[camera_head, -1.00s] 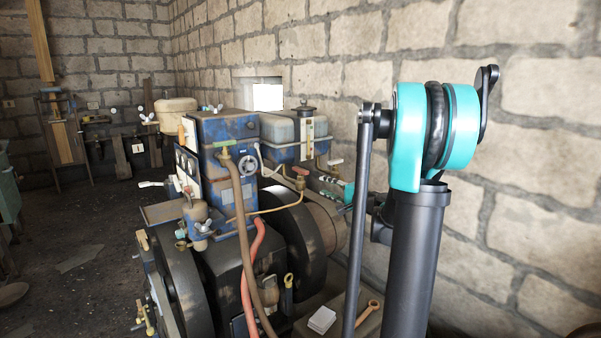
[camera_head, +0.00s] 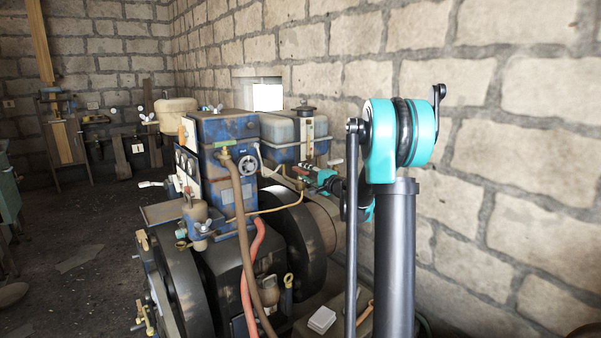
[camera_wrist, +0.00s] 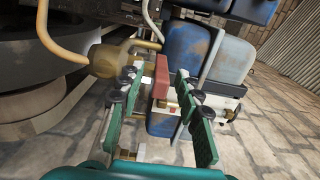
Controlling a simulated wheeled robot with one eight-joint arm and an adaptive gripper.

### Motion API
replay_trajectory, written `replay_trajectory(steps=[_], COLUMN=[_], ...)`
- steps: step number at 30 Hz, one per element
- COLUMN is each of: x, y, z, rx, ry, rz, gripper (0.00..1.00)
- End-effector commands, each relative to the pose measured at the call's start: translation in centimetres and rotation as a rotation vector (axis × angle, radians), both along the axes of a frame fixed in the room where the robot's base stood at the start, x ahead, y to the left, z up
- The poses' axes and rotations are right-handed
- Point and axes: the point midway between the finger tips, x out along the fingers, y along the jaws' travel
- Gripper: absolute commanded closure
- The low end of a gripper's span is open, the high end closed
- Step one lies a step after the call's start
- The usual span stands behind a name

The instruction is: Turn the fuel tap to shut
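In the wrist view, a red tap lever (camera_wrist: 161,77) stands upright near a brass fitting (camera_wrist: 110,60) with a pipe bending off to the left. My gripper (camera_wrist: 157,82) has its green-padded fingers spread on both sides of the lever. A gap shows on each side, so it does not appear to hold the lever. In the head view, my gripper (camera_head: 308,172) is small and partly lost against the engine, near the pipes below the fuel tank (camera_head: 285,136). The tap's lever is hard to make out there.
The blue engine block (camera_head: 222,130) stands left of my arm, with a brown hose (camera_head: 238,205) and a dark flywheel (camera_head: 305,235) close by. The stone wall (camera_head: 510,180) is at the right. In the wrist view, a blue and grey tank (camera_wrist: 205,55) stands just beyond the fingers.

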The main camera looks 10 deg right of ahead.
Motion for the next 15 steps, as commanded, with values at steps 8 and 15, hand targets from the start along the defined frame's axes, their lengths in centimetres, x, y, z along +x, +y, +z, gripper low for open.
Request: replay_trajectory(steps=[8,15], x=[2.4,2.6], y=[1.4,1.5], z=[0.0,0.0], rx=[0.0,0.0], ry=[0.0,0.0], rz=[0.001,0.0], gripper=[0.66,0.66])
